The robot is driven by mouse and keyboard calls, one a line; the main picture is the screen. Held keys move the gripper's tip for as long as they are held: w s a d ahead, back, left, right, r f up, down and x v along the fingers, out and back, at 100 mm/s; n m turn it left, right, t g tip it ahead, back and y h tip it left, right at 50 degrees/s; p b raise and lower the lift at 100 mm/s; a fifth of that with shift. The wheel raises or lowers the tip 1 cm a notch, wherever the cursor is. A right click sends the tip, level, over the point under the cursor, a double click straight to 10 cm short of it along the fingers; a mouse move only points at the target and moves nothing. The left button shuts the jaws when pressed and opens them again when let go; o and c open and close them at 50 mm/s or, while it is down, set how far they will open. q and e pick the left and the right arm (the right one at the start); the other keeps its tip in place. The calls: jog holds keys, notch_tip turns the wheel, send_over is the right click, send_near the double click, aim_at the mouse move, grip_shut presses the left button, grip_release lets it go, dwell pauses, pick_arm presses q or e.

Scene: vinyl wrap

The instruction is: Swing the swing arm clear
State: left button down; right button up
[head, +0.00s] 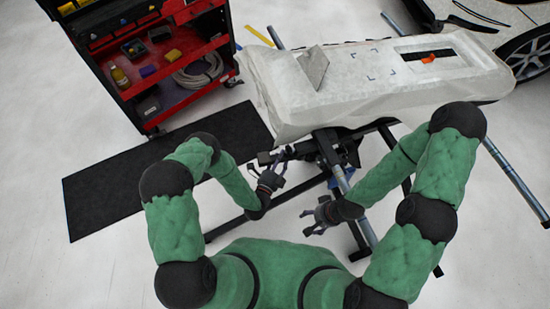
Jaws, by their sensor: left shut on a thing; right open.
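The swing arm (298,150) appears as a dark bar reaching left from the stand under the wrapped panel; its outline is small and partly covered. My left gripper (279,164) is shut on its left end, just below the panel's near edge. My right gripper (309,218) is open and empty, lower and to the right, left of the stand's silver post (340,180). It looks apart from the stand. The exact contact at the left fingers is too small to make out.
The white-covered panel (370,98) lies on the stand, with a grey squeegee-like piece (313,67) and an orange item (429,58) on top. A red tool cart (160,60) stands at upper left beside a black mat (150,175). A car (500,30) is at upper right.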

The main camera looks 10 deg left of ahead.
pick_arm(q)
jog(key=shift+s+f, duration=0.1)
dwell(0.4)
jog(key=c, duration=0.7)
grip_release()
jog(key=v, duration=1.2)
jog(key=shift+d, duration=0.15)
